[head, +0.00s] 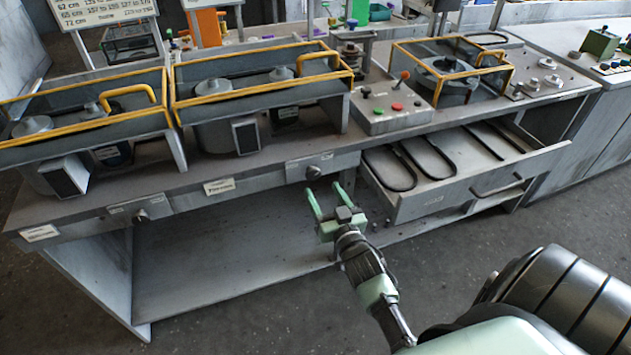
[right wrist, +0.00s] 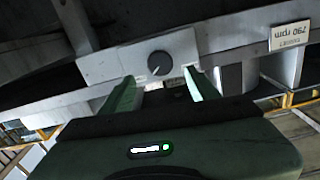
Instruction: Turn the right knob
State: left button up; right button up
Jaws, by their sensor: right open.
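The right knob (head: 313,172) is a small dark round knob on a grey panel at the front edge of the workbench. In the right wrist view the knob (right wrist: 160,64) shows a pale pointer line and sits beyond the fingertips, roughly midway between them. My right gripper (head: 325,189) has pale green fingers and is open and empty, just in front of and below the knob panel. The right wrist view shows both fingers (right wrist: 160,84) apart, not touching the knob. My left gripper is not in view.
A second knob (head: 141,215) is on a panel further left. An open drawer (head: 450,190) with black belts juts out right of my gripper. Yellow-railed guards (head: 250,90) and a control box (head: 390,108) stand on the bench. Open shelf space lies below.

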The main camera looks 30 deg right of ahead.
aim_at(314, 176)
jog(key=x, duration=0.3)
jog(key=shift+d, duration=0.15)
jog(key=shift+a+x, duration=0.2)
jog(key=shift+x, duration=1)
jog(key=shift+w, duration=0.35)
jog(key=shift+w+d+f, duration=0.1)
jog(key=shift+w+d, duration=0.05)
jog(key=shift+w, duration=0.05)
grip_shut()
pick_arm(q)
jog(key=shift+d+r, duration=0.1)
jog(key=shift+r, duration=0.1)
pick_arm(e)
jog(key=shift+n, duration=0.3)
